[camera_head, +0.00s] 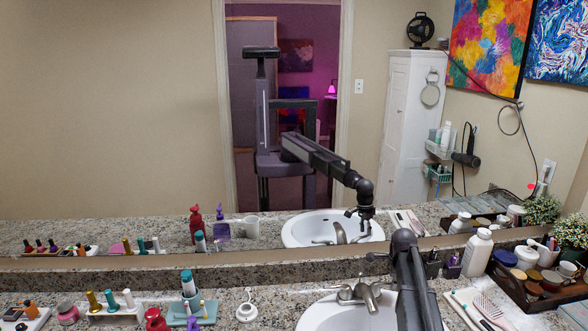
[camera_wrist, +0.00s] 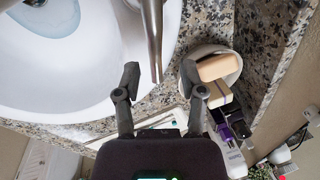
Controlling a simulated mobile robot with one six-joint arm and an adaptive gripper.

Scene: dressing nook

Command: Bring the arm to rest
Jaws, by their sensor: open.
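My gripper (camera_wrist: 160,72) is open, with its two fingers spread apart and nothing between them in the wrist view. The faucet (camera_wrist: 152,35) shows between and beyond the fingers, and the white sink basin (camera_wrist: 60,85) lies to the left. In the head view my arm reaches forward from the bottom edge over the right side of the sink (camera_head: 335,315). The faucet (camera_head: 358,292) stands just left of the arm. My arm hides part of the sink, and the fingers are not clear there. The mirror (camera_head: 130,130) shows my bent arm reflected above the basin.
A white bottle (camera_head: 477,253) and a dark tray (camera_head: 535,297) of jars stand right of my arm. Left of the sink are small bottles, a teal holder (camera_head: 190,308) and a red bottle (camera_head: 156,320). A round dish (camera_wrist: 222,52) lies close to the right finger.

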